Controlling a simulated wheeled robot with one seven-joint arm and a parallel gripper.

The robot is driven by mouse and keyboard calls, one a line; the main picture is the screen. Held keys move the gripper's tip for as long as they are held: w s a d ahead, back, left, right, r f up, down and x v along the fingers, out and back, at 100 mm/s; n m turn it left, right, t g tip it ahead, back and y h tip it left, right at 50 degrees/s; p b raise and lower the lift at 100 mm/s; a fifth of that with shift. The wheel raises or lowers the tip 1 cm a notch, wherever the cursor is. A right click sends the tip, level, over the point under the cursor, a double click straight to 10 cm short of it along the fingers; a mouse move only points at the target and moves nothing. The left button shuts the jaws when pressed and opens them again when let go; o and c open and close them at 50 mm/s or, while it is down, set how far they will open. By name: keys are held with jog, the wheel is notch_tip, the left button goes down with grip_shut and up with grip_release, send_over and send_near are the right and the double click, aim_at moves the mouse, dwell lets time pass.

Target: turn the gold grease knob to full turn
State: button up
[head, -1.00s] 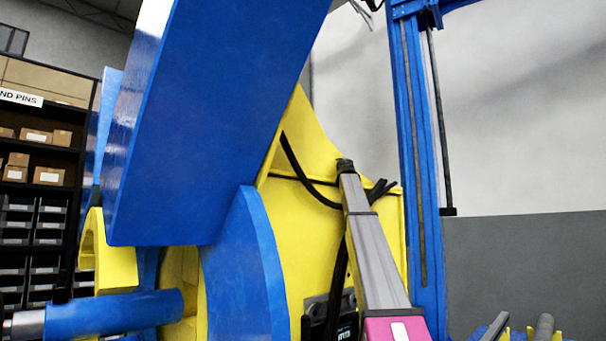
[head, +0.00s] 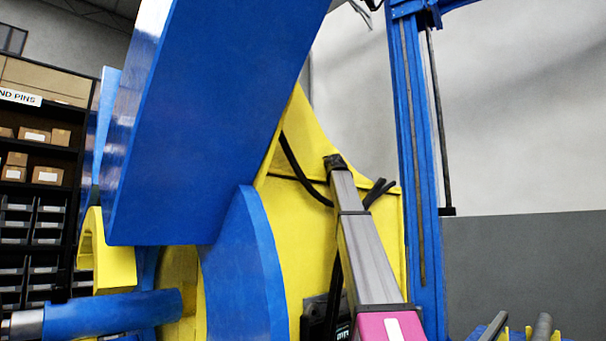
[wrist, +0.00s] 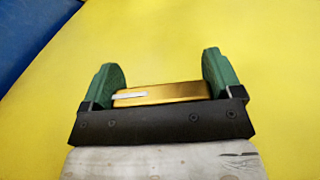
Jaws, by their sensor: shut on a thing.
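The gold grease knob (wrist: 170,94) shows in the wrist view as a flat gold bar with a pale mark on its left part. It stands against a yellow panel (wrist: 165,40). My gripper (wrist: 162,85) has green fingers, one at each end of the knob, and is shut on it. The knob lies nearly level in the wrist view, its right end slightly higher. In the head view my arm (head: 362,250) reaches toward the yellow body of the positioner (head: 290,215). The knob and the fingers cannot be made out there.
A large tilted blue plate (head: 205,120) and a curved blue part (head: 245,270) stand left of my arm. A blue column (head: 412,150) rises to its right. A shelf with boxes and bins (head: 38,200) is at the far left.

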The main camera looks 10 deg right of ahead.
dwell(0.4)
jog(key=o, duration=0.7)
jog(key=shift+o, duration=0.2)
jog(key=shift+s, duration=0.1)
jog(key=v, duration=1)
jog(key=shift+s+d, duration=0.15)
jog(key=shift+s, duration=0.15)
